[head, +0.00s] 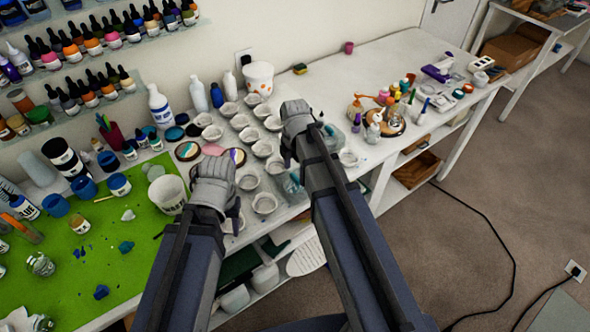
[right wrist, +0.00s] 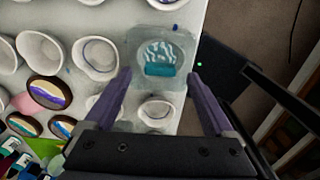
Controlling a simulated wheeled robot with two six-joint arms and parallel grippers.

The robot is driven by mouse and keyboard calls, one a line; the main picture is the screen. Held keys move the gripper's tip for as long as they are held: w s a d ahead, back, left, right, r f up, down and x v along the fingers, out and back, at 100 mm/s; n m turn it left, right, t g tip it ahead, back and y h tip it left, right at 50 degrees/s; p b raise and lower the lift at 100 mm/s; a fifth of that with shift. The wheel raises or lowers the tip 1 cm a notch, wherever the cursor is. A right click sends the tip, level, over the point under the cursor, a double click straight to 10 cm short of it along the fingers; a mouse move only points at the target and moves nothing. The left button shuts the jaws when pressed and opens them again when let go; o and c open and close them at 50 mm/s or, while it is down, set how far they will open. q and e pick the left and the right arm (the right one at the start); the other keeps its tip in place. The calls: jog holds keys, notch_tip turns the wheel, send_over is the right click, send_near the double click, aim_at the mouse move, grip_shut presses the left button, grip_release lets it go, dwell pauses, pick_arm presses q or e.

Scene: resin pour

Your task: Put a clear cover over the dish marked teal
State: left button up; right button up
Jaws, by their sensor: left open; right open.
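A clear, squarish piece (right wrist: 178,40) sits near the bench's front edge in the right wrist view. A pale, streaked round shape and a teal patch (right wrist: 160,69) show in or under it. I cannot tell whether it is a cover standing over a dish. It shows in the head view (head: 291,185), partly hidden by my right arm. My right gripper (right wrist: 158,76) is open, its fingers on either side of the piece's near end in the picture; contact is unclear. My left gripper (head: 236,207) is open over the bench's front, beside white cups.
Several white cups (head: 264,203) crowd the bench around both grippers. Striped round pieces (head: 187,151) lie behind my left gripper. A white tub (head: 167,194) stands on the green mat (head: 60,270). Bottles and tools fill the right end. Bare bench (head: 375,60) shows at the back right.

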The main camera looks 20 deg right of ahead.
notch_tip(320, 180, up, 6)
jog(key=p, duration=0.5)
pick_arm(q)
notch_tip(320, 180, up, 6)
pick_arm(e)
jog(key=shift+s+a+f, duration=0.1)
jog(key=shift+f, duration=0.05)
pick_arm(q)
notch_tip(320, 180, down, 6)
jog(key=b, duration=0.5)
jog(key=shift+r+b, duration=0.1)
jog(key=shift+b, duration=0.25)
pick_arm(e)
jog(key=s+a+f+m, duration=0.2)
jog(key=s+a+m, duration=0.3)
jog(key=s+m, duration=0.2)
jog(key=s+a+f+m+h, duration=0.1)
jog(key=s+a+f+m, duration=0.2)
jog(key=m, duration=0.8)
jog(key=s+a, duration=0.2)
jog(key=s, duration=0.2)
jog(key=shift+a+f, duration=0.15)
jog(key=shift+f, duration=0.05)
